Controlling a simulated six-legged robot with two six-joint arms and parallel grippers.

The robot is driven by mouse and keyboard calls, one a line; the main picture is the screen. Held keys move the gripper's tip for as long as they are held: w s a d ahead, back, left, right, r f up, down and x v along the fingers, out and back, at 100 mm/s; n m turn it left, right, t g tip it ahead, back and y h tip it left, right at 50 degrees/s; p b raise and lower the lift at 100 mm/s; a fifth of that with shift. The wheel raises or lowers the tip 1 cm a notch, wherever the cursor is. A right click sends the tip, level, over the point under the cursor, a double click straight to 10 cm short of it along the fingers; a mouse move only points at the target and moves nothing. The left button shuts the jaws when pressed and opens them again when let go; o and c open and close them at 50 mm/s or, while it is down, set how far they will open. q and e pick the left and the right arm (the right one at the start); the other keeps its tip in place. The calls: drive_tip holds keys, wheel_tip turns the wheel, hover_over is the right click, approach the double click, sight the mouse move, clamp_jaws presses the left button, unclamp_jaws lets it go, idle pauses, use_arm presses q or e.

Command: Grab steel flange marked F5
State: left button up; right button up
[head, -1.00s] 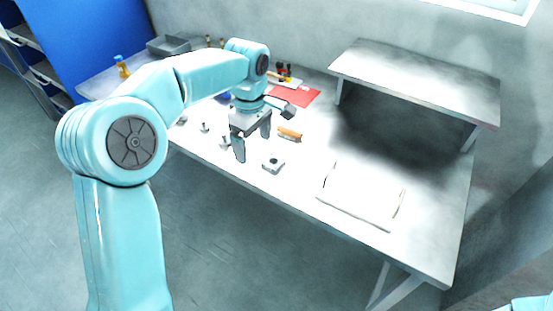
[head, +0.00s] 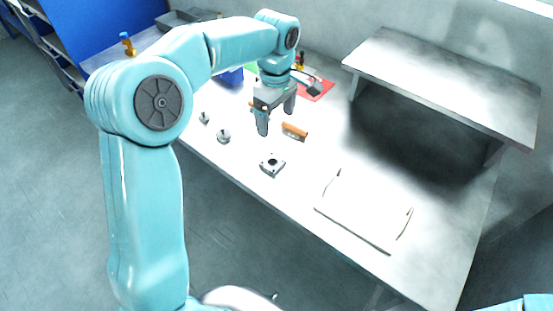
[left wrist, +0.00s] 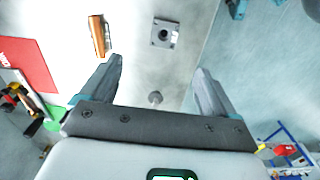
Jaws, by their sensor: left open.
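A square grey steel flange (head: 272,163) with a dark centre hole lies flat on the white table. It also shows in the left wrist view (left wrist: 165,33), top centre; I cannot read any mark on it. Two small round metal parts, one nearer (head: 223,135) and one farther (head: 204,117), stand to its left. One such part (left wrist: 155,98) shows between my fingers in the wrist view. My left gripper (head: 277,120) is open and empty, above the table and beyond the flange in the head view. Its fingers (left wrist: 157,66) point down. My right gripper is not in view.
A red sheet (head: 318,88) lies farther back. A thin pale tray or board (head: 365,212) lies right of the flange. A raised shelf (head: 440,80) stands at the back right.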

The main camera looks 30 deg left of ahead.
use_arm(q)
hover_over(274, 165)
wheel_tip(274, 165, down, 10)
drive_tip(key=shift+w, duration=0.15)
drive_tip(key=shift+a+f, duration=0.15)
drive_tip(key=shift+f, duration=0.1)
drive_tip(key=f+p, duration=0.1)
drive_tip(key=f, duration=0.3)
drive_tip(key=shift+s+f+p, duration=0.2)
drive_tip(key=shift+f+p, duration=0.05)
drive_tip(key=shift+p, duration=0.1)
drive_tip(key=shift+f, duration=0.45)
drive_tip(key=shift+w, duration=0.1)
drive_tip(key=shift+c, duration=0.6)
drive_tip(key=c, duration=1.3)
drive_tip(key=shift+r, duration=0.1)
